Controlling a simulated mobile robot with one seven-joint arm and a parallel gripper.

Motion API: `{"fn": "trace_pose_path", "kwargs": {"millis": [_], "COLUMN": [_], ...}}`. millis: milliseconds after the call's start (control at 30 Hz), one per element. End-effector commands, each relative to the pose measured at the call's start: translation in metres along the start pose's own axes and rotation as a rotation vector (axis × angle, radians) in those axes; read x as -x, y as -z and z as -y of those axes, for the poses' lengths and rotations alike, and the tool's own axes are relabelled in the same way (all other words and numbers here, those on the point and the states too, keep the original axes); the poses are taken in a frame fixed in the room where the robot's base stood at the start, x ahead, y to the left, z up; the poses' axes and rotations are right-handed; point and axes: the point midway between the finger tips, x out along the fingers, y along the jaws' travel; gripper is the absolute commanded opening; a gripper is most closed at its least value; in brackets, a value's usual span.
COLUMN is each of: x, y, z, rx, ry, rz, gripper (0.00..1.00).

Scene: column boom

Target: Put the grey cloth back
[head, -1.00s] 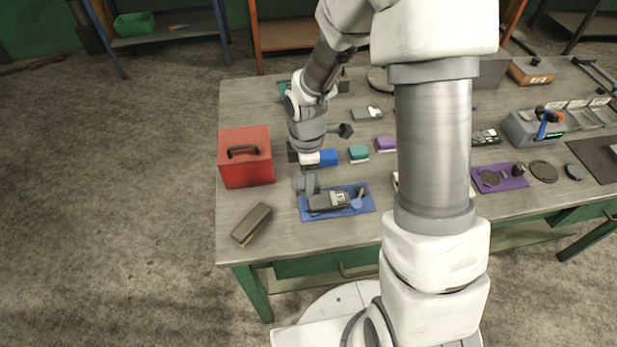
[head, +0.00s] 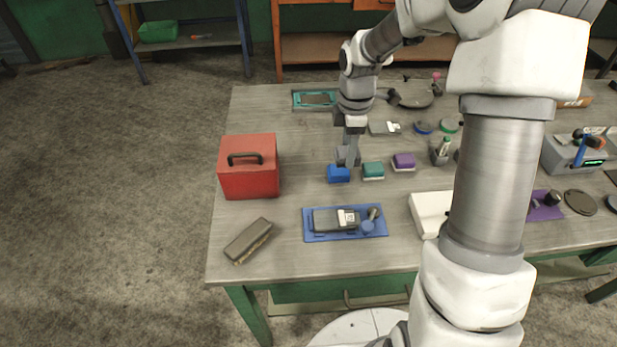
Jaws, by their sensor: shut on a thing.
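My gripper (head: 348,158) points down over the left part of the table, just behind the blue block-like piece (head: 338,174). It is shut on a small grey piece, which I take to be the grey cloth; it is hard to tell apart from the grey fingers. I cannot tell whether it touches the table. A teal piece (head: 373,171) and a purple piece (head: 403,162) stand in a row to the right of the blue one.
A red toolbox (head: 248,176) stands left of my gripper. In front lie a blue mat (head: 318,237) with a grey device (head: 335,219) and a dark grey oblong case (head: 248,241). Behind are a teal tray (head: 298,100) and a grey box (head: 384,128). My arm hides part of the table's right.

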Motion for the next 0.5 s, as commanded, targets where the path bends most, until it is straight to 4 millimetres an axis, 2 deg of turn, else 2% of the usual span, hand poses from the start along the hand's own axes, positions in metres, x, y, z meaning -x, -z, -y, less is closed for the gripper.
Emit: {"fn": "trace_pose_path", "kwargs": {"millis": [300, 500], "x": [-0.042, -0.062], "y": [0.065, 0.095], "z": [-0.027, -0.04], "rx": [0.008, 0.004], "ry": [0.003, 0.002], "rz": [-0.001, -0.001], "gripper": [0.04, 0.04]}}
